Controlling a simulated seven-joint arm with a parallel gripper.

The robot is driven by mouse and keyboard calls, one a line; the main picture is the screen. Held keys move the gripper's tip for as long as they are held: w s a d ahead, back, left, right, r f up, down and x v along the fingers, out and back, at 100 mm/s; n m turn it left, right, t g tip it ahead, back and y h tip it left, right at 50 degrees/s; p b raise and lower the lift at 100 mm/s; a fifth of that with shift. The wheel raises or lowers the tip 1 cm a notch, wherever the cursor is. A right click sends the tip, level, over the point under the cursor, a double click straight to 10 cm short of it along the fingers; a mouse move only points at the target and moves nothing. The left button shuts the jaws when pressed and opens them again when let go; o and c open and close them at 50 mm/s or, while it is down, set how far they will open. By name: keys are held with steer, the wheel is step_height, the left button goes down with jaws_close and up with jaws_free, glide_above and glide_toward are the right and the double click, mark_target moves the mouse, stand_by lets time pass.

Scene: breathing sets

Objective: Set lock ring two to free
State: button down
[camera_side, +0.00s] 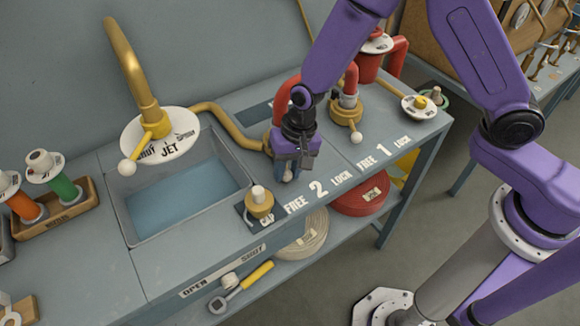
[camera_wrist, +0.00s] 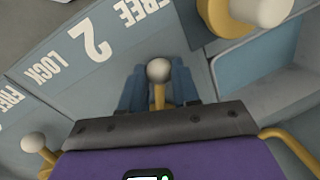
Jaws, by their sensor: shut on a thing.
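Lock ring two is mostly hidden behind my gripper (camera_side: 287,172) in the side view, at the foot of a red hose. Its brass handle ends in a white ball (camera_wrist: 159,70), seen in the wrist view between my blue fingers (camera_wrist: 159,92). My gripper points down and is shut on this handle. The handle points to the bench front, nearer the FREE label (camera_wrist: 140,10) than the LOCK label (camera_wrist: 45,70). The number 2 (camera_side: 318,189) stands between the FREE and LOCK labels in the side view.
Lock ring one (camera_side: 346,113) stands to the right, its white ball (camera_side: 356,137) showing. A brass cap (camera_side: 260,204) sits just in front left of my gripper. Left are a water basin (camera_side: 190,190) and a JET valve (camera_side: 160,135). A brass pipe runs close behind.

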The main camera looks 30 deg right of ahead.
steer(key=shift+a, duration=0.1)
steer(key=c, duration=0.8)
jaws_free()
steer(key=d+r, duration=0.1)
steer(key=r, duration=0.4)
steer(key=d+r, duration=0.1)
steer(key=r, duration=0.5)
steer(key=s+d+r, duration=0.1)
steer(key=r, duration=0.5)
steer(key=shift+d+r, duration=0.1)
steer(key=shift+d, duration=0.05)
steer(key=s+d+n, duration=0.5)
steer(key=s+d, duration=0.1)
steer(key=s, duration=0.1)
steer(key=s+d+n+h, duration=0.1)
steer(key=s+d+n, duration=0.4)
steer(key=s, duration=0.3)
steer(key=s+d+n, duration=0.5)
steer(key=s+d, duration=0.2)
steer(key=shift+s+r+n+h, duration=0.2)
steer(key=shift+r+n+h, duration=0.05)
steer(key=shift+n+h, duration=0.15)
